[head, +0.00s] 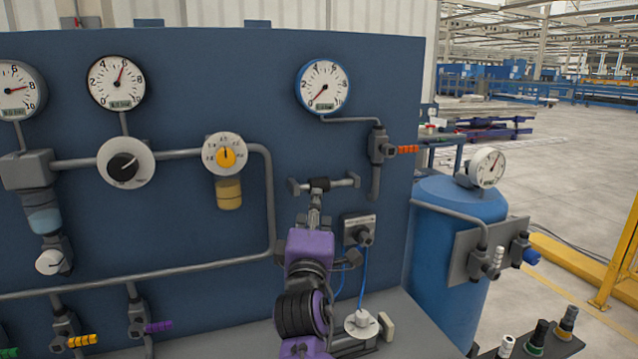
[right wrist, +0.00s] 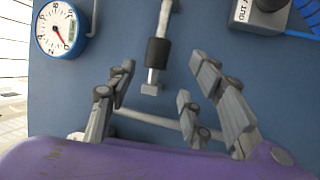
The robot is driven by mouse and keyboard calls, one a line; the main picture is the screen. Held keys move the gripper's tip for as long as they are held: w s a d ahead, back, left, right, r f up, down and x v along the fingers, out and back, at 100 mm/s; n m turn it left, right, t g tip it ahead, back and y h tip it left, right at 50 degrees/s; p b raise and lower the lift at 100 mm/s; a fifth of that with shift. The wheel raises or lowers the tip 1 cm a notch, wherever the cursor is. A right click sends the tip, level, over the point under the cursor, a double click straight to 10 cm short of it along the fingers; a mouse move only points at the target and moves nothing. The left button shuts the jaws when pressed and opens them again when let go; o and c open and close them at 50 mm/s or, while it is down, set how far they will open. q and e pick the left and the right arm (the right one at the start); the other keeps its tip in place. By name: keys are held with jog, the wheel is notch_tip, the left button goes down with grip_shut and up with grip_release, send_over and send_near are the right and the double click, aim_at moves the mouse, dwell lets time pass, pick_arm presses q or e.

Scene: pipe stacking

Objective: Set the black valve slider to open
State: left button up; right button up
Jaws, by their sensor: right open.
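The black valve slider (head: 319,184) is a short dark sleeve around a thin grey horizontal bar on the blue panel, near the bar's middle. In the right wrist view the slider (right wrist: 158,51) sits on the same bar (right wrist: 152,80), which runs up and down there and has a square end block. My right gripper (head: 315,212), on a purple wrist, is just below the slider in the head view. In the right wrist view its fingers (right wrist: 160,78) are spread wide, with the bar's end block between them in the picture. Contact with the slider is not visible. My left gripper is out of view.
A blue-rimmed gauge (head: 323,86) is above the slider. An orange-handled valve (head: 382,147) is up and to the right. A grey outlet box (head: 360,228) with a blue hose is close to the right of my wrist. A blue tank (head: 452,215) stands further right.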

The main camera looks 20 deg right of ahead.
aim_at(319, 186)
jog(key=x, duration=0.7)
jog(key=shift+w+r+p, duration=0.1)
jog(key=shift+r+p, duration=0.1)
jog(key=shift+p, duration=0.1)
jog(key=shift+d, duration=0.15)
jog(key=shift+w, duration=0.1)
jog(key=c, duration=0.6)
grip_shut()
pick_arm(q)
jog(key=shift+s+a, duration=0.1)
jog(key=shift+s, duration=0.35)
